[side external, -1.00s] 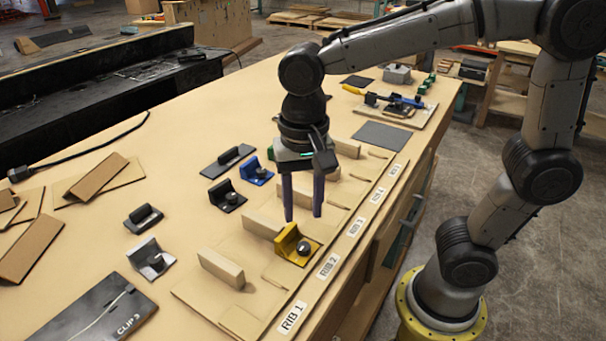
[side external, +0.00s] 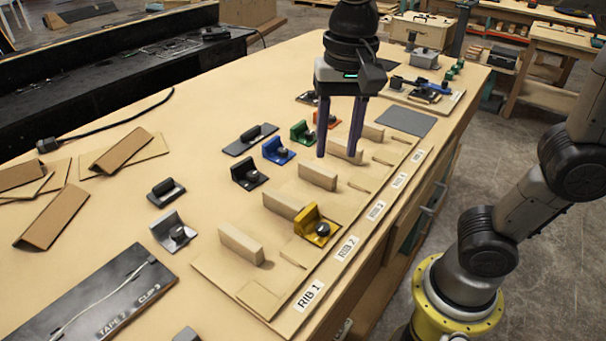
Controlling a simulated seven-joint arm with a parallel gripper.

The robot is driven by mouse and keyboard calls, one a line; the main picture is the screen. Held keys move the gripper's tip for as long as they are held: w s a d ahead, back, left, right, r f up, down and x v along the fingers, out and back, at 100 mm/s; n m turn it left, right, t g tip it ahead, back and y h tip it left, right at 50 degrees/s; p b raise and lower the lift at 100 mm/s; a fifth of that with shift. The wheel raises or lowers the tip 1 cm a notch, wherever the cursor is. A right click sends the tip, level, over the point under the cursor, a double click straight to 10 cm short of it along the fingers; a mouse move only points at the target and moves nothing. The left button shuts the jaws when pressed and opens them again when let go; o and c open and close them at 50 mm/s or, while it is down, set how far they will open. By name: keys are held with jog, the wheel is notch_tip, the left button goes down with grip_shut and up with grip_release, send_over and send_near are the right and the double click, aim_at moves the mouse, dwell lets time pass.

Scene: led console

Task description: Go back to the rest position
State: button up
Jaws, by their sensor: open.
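A yellow clip (side external: 317,226) stands on the board near the RIB 2 label, beside a wooden rib block, clear of the fingers. Off the board stand a blue clip (side external: 277,151), a black clip (side external: 249,174), a green clip (side external: 302,132) and a grey clip (side external: 173,231). An orange clip (side external: 325,117) shows partly behind the fingers.
Several upright wooden rib blocks (side external: 241,244) line the board. Brown cardboard pieces (side external: 54,216) lie at the left. A tool tray (side external: 425,98) and grey box (side external: 424,58) stand at the far end.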

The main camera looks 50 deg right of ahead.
jog(key=s+d+f+n+t, duration=0.5)
jog(key=s+d+f+n, duration=0.1)
jog(key=s+d+n, duration=0.1)
jog(key=s+n, duration=0.1)
jog(key=n, duration=0.1)
jog(key=shift+s+d+f+n, duration=0.25)
jog(key=shift+d+f+n, duration=0.05)
jog(key=shift+d, duration=0.1)
